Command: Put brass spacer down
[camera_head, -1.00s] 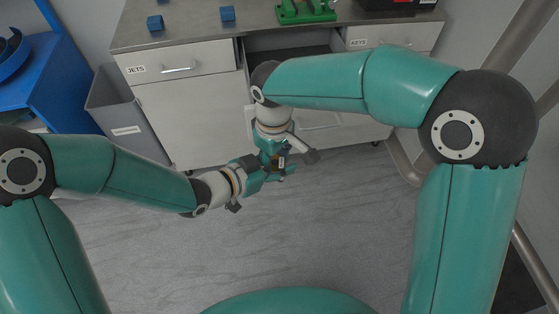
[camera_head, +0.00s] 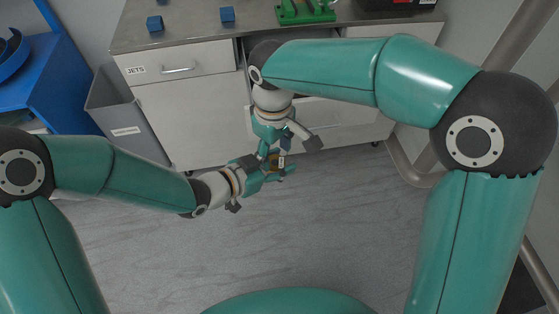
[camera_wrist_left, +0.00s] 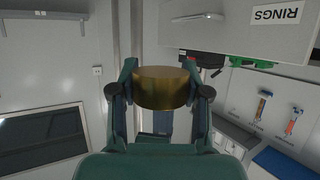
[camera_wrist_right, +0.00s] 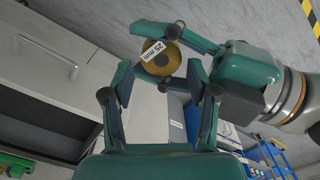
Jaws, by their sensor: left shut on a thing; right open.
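The brass spacer (camera_wrist_left: 165,86) is a short brass cylinder, held between the fingers of my left gripper (camera_wrist_left: 160,95). In the right wrist view its round face shows a white "25 mm" label (camera_wrist_right: 154,50). In the head view the spacer (camera_head: 276,160) is small, above the floor in front of the cabinet. My right gripper (camera_wrist_right: 158,85) is open and empty, with its fingertips pointing at the spacer from close by. In the head view my right gripper (camera_head: 275,148) is just above my left gripper (camera_head: 277,167).
The grey workbench (camera_head: 190,37) has blue blocks (camera_head: 227,14), a green fixture (camera_head: 304,11) and a black box along its top. A drawer labelled JETS (camera_head: 178,69) is shut. A grey bin (camera_head: 125,110) and a blue shelf stand left. The floor in front is clear.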

